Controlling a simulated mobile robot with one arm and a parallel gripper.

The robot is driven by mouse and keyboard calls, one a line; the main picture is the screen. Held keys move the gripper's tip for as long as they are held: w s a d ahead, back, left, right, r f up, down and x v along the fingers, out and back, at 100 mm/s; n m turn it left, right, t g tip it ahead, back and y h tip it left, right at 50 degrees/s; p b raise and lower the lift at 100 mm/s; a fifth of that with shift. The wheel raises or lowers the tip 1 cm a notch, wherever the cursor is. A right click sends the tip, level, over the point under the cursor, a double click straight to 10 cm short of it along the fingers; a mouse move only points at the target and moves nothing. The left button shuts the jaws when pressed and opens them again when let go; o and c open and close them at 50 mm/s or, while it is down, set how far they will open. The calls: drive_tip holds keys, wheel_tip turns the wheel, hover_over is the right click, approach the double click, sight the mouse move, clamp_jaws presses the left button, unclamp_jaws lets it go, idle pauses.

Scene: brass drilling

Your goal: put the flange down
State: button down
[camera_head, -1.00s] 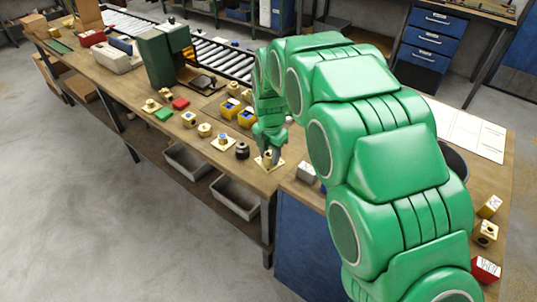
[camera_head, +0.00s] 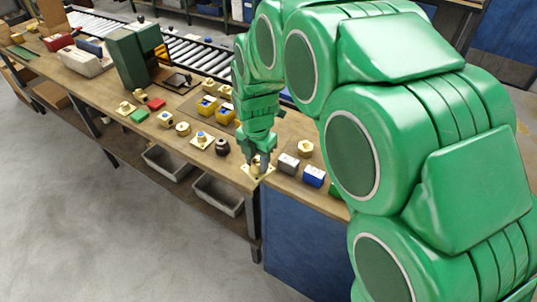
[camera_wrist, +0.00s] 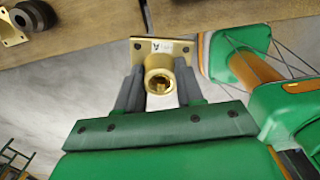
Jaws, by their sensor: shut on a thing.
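The flange is a brass square plate with a round hollow boss. In the wrist view the flange (camera_wrist: 158,73) sits between the two grey fingers of my gripper (camera_wrist: 159,92), which are shut on it. Its plate shows holes and a small white label. In the head view my gripper (camera_head: 259,163) points down at the bench's front edge, with the flange (camera_head: 257,173) at its tips. In the wrist view grey floor shows around the flange, with the bench edge behind. I cannot tell whether it touches the bench.
On the wooden bench (camera_head: 92,82), a black ring (camera_head: 222,146) and another square flange (camera_head: 201,141) lie left of my gripper. A grey block (camera_head: 288,163), a blue block (camera_head: 313,176) and a brass nut (camera_head: 305,148) lie right. Yellow bins (camera_head: 226,113) and a green machine (camera_head: 130,57) stand farther back.

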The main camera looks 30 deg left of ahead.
drive_tip(key=shift+d+r, duration=0.1)
drive_tip(key=shift+d, duration=0.05)
drive_tip(key=w+d+r+m, duration=0.3)
drive_tip(key=w+d+r, duration=0.1)
drive_tip(key=w+d, duration=0.45)
drive_tip(key=w+d+r+m, duration=0.3)
drive_tip(key=w+d+r, duration=0.1)
drive_tip(key=w+d, duration=0.5)
drive_tip(key=shift+w+a+f, duration=1.15)
drive_tip(key=shift+w+f, duration=0.35)
drive_tip(key=shift+w, duration=0.7)
drive_tip(key=shift+w+a+f, duration=1.15)
drive_tip(key=shift+w+f, duration=0.4)
drive_tip(key=shift+w, duration=0.7)
drive_tip(key=shift+w+a+f, duration=1.15)
drive_tip(key=shift+w+f, duration=0.35)
drive_tip(key=shift+w, duration=0.7)
drive_tip(key=shift+w+a+f, duration=0.1)
drive_tip(key=shift+w+f, duration=0.15)
drive_tip(key=shift+f, duration=1.6)
drive_tip(key=c, duration=0.7)
unclamp_jaws()
drive_tip(key=shift+f, duration=0.15)
